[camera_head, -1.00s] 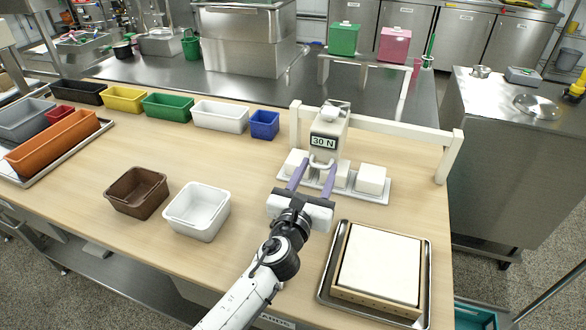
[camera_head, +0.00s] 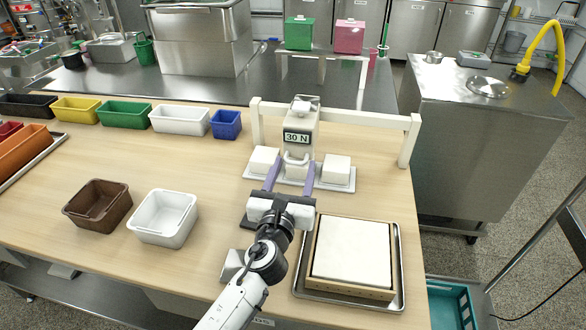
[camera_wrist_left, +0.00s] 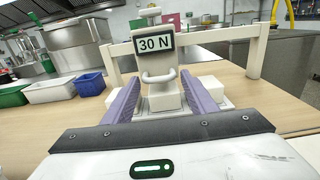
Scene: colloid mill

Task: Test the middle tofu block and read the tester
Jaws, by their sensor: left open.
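The tester (camera_head: 301,129) is a pale upright device on a white beam frame, and its display reads "30 N". The display also reads "30 N" in the left wrist view (camera_wrist_left: 155,43). Three white tofu blocks sit in a row on a pale tray (camera_head: 256,180): the left block (camera_head: 264,160), the middle block (camera_head: 297,172) under the tester, and the right block (camera_head: 336,168). My left gripper (camera_head: 289,178) is open, its purple fingers on either side of the tester's handle (camera_wrist_left: 158,78) and the middle block, apparently holding nothing. My right gripper is out of view.
A framed white slab (camera_head: 352,252) lies on a metal tray at the front right. A brown bin (camera_head: 97,206) and a white bin (camera_head: 163,217) stand to the left. Coloured bins line the back edge, including a blue one (camera_head: 226,125). The table's centre-left is clear.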

